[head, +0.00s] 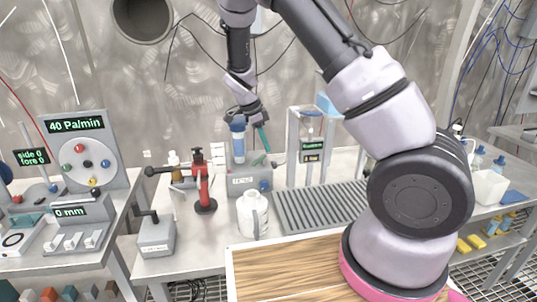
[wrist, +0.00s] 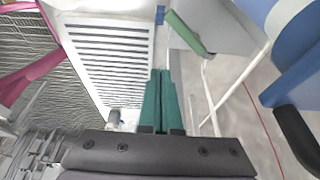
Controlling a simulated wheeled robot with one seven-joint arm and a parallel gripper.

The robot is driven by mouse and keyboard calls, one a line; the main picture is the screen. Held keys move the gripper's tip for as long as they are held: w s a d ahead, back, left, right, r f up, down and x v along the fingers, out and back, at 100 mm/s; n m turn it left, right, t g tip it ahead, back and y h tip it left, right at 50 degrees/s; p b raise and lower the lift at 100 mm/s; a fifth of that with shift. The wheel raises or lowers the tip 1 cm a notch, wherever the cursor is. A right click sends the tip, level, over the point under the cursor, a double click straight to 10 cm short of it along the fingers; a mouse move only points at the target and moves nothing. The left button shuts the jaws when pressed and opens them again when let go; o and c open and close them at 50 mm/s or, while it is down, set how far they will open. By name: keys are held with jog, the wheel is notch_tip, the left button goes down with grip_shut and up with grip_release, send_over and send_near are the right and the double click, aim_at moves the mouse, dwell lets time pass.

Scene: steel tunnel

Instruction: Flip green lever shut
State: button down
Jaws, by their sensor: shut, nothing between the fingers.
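The green lever (wrist: 186,32) shows at the top of the wrist view, slanting down to the right beside a small blue part. In the head view the lever (head: 258,160) is a small green piece on the grey unit (head: 240,178) with the blue cylinder (head: 238,140) on top. My gripper (wrist: 160,74) is shut and empty, its teal fingers pressed together. In the wrist view the fingertips are below the lever, with a visible gap. In the head view my gripper (head: 266,149) points down just above the lever, right of the blue cylinder.
A slotted grey tray (head: 318,207) lies right of the unit, with a framed display stand (head: 312,150) behind it. A white jug (head: 252,214) stands in front. A red stand (head: 204,190) is to the left. The blue cylinder (wrist: 298,50) fills the wrist view's upper right.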

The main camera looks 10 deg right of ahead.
aim_at(264, 158)
jog(key=shift+w+v, duration=0.25)
jog(key=shift+v, duration=0.75)
jog(key=shift+w+v, duration=0.2)
jog(key=shift+v, duration=0.8)
jog(key=shift+d, duration=0.15)
jog(key=m+y, duration=0.2)
jog(key=s+d+m+t+y, duration=0.1)
jog(key=m+y, duration=0.1)
jog(key=m, duration=0.1)
jog(key=s+d+m+y, duration=0.1)
jog(key=m+y, duration=0.1)
jog(key=m, duration=0.1)
jog(key=shift+d+r+t, duration=0.1)
jog(key=shift+d+t, duration=0.05)
jog(key=shift+t, duration=0.25)
jog(key=x, duration=1)
